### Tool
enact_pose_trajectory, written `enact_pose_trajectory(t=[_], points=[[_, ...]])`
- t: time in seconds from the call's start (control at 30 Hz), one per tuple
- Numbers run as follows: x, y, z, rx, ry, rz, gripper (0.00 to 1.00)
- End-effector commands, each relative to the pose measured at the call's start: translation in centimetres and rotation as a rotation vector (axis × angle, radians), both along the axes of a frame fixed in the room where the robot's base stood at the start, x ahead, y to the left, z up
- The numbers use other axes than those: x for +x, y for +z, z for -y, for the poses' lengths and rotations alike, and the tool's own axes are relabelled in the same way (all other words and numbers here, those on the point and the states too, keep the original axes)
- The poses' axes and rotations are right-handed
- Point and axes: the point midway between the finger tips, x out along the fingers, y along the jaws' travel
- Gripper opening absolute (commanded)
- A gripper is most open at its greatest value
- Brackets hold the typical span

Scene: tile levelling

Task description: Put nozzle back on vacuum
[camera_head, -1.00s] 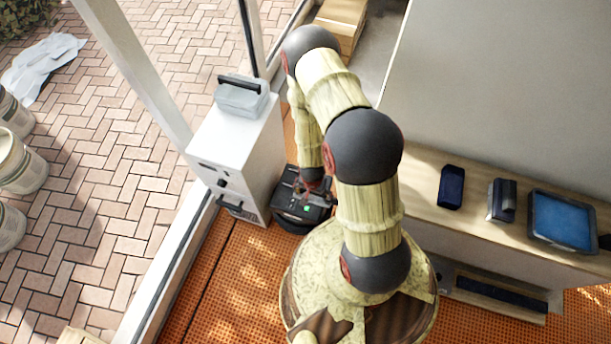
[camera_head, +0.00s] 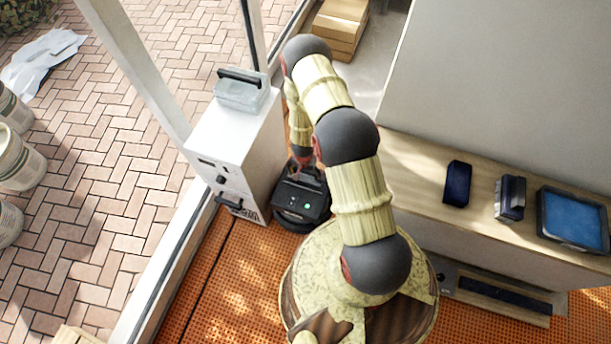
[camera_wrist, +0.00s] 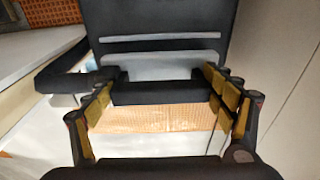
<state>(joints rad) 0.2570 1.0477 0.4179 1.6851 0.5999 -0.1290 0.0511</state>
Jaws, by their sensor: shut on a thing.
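The vacuum (camera_head: 301,206) is a low black unit with a small green light, standing on the orange floor beside the white cabinet. My gripper (camera_wrist: 160,95) is shut on a dark bar-shaped part (camera_wrist: 155,92), which spans the gap between its yellow finger pads; it appears to be the nozzle. In the head view my gripper is at the vacuum's far side, largely hidden by my arm. A black body with grey stripes (camera_wrist: 160,42) lies just beyond the bar in the wrist view. I cannot tell whether the bar touches it.
The white cabinet (camera_head: 232,150) with a grey case (camera_head: 241,93) on top stands close on the left. A wooden counter (camera_head: 425,178) bearing a blue tray (camera_head: 574,220) is on the right. Cardboard boxes (camera_head: 340,27) stand behind. Orange floor (camera_head: 222,290) in front is clear.

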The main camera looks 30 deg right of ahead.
Motion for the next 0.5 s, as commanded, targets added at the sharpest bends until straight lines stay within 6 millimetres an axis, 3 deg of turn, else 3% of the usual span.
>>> enact_pose_trajectory(t=[0.23,0.5], points=[[0.2,-3.2,0.1,0.0,-0.001,0.0,0.42],[0.3,-3.3,0.1,0.0,-0.001,0.001,0.42]])
